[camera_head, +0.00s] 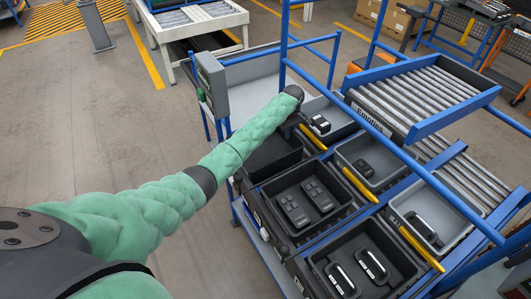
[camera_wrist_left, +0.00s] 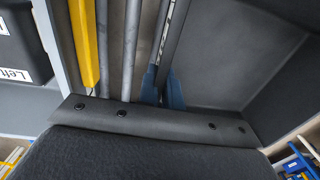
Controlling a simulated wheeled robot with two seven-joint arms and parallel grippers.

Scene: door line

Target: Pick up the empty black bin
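The empty black bin (camera_head: 272,158) sits in the near row of the blue-framed rack in the head view, left of a black bin holding two dark parts. My left arm, in a green sleeve, reaches over to its far end. My left gripper (camera_head: 293,118) is mostly hidden there behind the wrist. In the left wrist view the two blue fingertips (camera_wrist_left: 162,88) are close together, one on each side of a thin bin wall (camera_wrist_left: 168,48). The bin's dark inside (camera_wrist_left: 235,50) shows to the right, with nothing in it. My right gripper is not in view.
Black bins with parts (camera_head: 305,203) and (camera_head: 368,262) stand beside it. Grey bins (camera_head: 368,160) with black parts lie behind, past yellow guides (camera_head: 360,185). A roller lane marked Empties (camera_head: 415,95) and blue rails stand above. Open floor (camera_head: 90,130) lies left.

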